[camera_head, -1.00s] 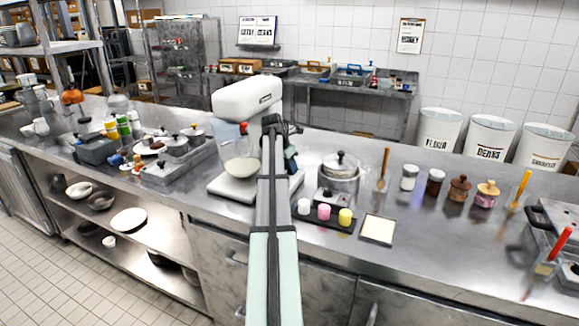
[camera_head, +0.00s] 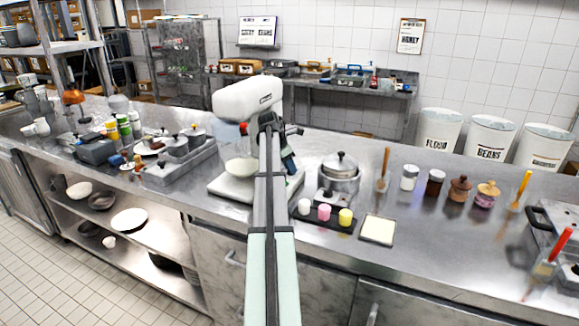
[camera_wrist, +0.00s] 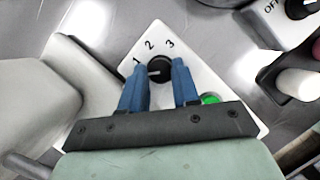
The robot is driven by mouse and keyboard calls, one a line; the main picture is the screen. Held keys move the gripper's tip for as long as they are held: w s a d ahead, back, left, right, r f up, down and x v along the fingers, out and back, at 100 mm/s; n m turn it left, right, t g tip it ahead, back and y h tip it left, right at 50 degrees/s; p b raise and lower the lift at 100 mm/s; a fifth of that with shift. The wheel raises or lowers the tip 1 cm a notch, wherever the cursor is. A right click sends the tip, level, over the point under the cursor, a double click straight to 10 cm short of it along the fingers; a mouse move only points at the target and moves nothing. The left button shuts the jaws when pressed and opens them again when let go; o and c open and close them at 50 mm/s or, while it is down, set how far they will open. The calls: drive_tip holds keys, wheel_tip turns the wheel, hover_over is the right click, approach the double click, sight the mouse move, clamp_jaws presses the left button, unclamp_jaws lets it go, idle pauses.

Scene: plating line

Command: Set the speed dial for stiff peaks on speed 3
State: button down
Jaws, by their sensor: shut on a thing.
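The mixer (camera_head: 247,98) stands on the counter with its white head over a bowl (camera_head: 242,167). Its black speed dial (camera_wrist: 159,65) sits on a white panel (camera_wrist: 207,85) in the wrist view, with 1, 2 and 3 printed in an arc around its far side. A white mark on the dial points left, nearest the 1 and a little below it. My gripper (camera_wrist: 162,70) has its blue fingers on both sides of the dial and is shut on it. In the head view my arm hides the dial.
A green button (camera_wrist: 210,99) is close to the right finger. A pot on a burner (camera_head: 340,172) and a dark tray of small cups (camera_head: 312,216) stand right of the mixer. Lidded pans (camera_head: 178,146) stand to its left.

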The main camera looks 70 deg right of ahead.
drive_tip(key=c, duration=0.8)
unclamp_jaws()
drive_tip(key=shift+c, duration=0.2)
